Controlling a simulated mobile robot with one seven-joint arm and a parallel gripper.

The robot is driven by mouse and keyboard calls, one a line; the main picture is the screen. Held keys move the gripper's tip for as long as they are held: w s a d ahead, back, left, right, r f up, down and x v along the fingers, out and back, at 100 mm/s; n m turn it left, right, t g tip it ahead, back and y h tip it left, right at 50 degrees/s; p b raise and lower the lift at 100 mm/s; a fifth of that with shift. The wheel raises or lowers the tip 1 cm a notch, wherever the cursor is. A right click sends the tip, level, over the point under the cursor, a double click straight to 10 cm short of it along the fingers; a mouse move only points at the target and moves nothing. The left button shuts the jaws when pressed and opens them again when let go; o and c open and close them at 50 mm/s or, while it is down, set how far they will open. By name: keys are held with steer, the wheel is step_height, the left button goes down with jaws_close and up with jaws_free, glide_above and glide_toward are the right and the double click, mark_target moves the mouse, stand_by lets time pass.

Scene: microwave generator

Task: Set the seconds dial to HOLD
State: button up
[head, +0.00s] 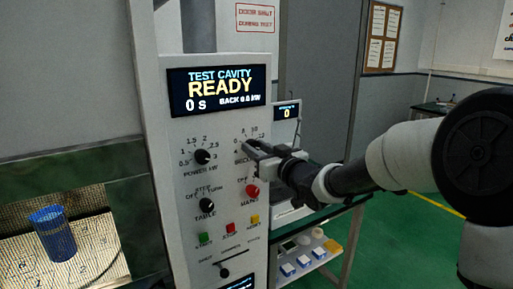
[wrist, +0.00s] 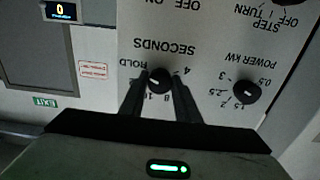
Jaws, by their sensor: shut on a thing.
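The seconds dial (wrist: 159,80) is a round black knob on the pale control panel (head: 180,130). The wrist view shows it upside down, with the word HOLD at its upper left and numbers around it. A white mark on the knob lies toward the left in that view; its exact setting is hard to read. My gripper (wrist: 160,85) has one finger on each side of the knob and is shut on it. In the head view my gripper (head: 254,150) hides the knob and part of its SECONDS label.
The power dial (head: 203,157) is left of my gripper, the table dial (head: 207,205) lower left and a red knob (head: 252,191) just below. The display (head: 217,90) reads READY and 0 s. Green, red and yellow buttons sit lower. A blue cup (head: 53,234) stands behind mesh.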

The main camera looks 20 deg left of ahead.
stand_by(0.3)
steer(key=o, duration=1)
steer(key=shift+o, duration=0.2)
steer(key=shift+d, duration=0.1)
steer(key=v, duration=1.7)
steer(key=shift+s, duration=0.2)
steer(key=shift+d, duration=0.1)
